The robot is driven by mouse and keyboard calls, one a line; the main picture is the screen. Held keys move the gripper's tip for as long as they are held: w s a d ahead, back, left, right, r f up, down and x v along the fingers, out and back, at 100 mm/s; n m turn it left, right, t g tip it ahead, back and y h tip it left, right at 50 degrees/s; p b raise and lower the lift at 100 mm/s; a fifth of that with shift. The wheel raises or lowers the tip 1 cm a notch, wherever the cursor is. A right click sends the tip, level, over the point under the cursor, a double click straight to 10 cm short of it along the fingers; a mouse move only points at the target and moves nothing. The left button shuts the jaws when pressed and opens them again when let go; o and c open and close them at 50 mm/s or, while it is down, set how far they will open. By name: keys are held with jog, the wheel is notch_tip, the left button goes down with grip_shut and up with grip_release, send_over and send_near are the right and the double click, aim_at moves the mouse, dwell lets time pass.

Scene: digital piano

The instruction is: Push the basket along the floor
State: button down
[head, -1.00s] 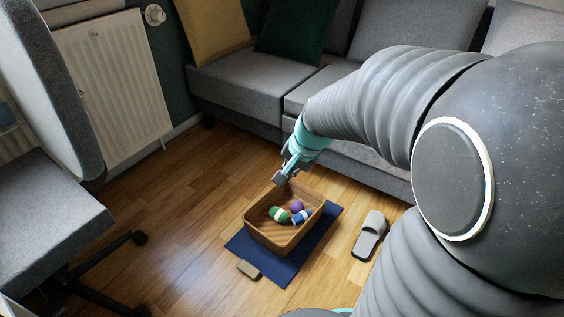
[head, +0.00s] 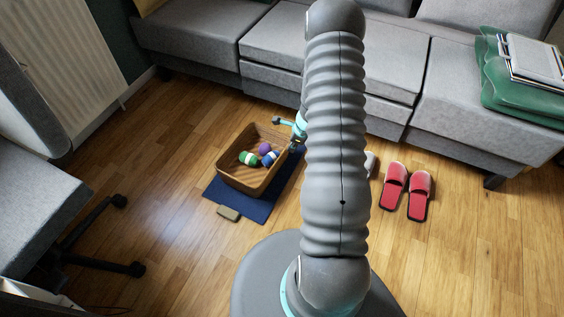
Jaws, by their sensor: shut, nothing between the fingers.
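The brown woven basket (head: 232,178) stands upright on a dark blue mat (head: 250,208) on the wooden floor, left of my arm. In it lie a green-and-white roll (head: 248,158), a purple one (head: 265,149) and a blue-and-white one (head: 271,158). My gripper (head: 295,147) is small in the view, shut and empty, at the basket's far right corner. My arm hides part of it. I cannot tell whether it touches the basket wall.
A small brown block (head: 228,213) lies at the mat's front edge. Red slippers (head: 408,190) and a partly hidden grey slipper (head: 371,163) lie right of my arm. The grey sofa (head: 270,85) stands behind. An office chair (head: 45,200) is at left. Floor left of the mat is clear.

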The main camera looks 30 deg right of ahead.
notch_tip(320, 180, down, 14)
jog(key=shift+f+m+b, duration=0.15)
jog(key=shift+m+b, duration=0.7)
jog(key=shift+m, duration=0.15)
jog(key=shift+w+a+p, duration=0.55)
jog(key=shift+w+a, duration=0.15)
jog(key=shift+w, duration=0.25)
jog(key=shift+w+a, duration=0.5)
jog(key=shift+w, duration=0.15)
jog(key=shift+w+p, duration=0.1)
jog(key=shift+p, duration=0.2)
